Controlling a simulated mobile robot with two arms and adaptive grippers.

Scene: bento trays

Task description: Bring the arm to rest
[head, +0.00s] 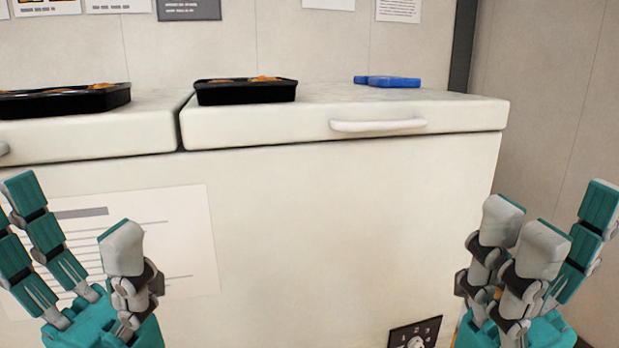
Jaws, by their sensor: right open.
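My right gripper (548,240) is at the lower right, in front of the white chest freezer. Its fingers point up and stand apart, with nothing between them. My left gripper (82,238) is at the lower left, also in front of the freezer. Its fingers point up and are spread, with nothing in them. The left edge of the picture cuts off part of it. Both grippers are below the freezer lid and apart from the things on it.
A black bento tray (246,95) with orange food sits on the right freezer lid (270,125). Another black tray (70,102) with food sits on the left lid (95,135). A blue flat object (392,82) lies at the back right. A white handle (378,126) juts from the lid front.

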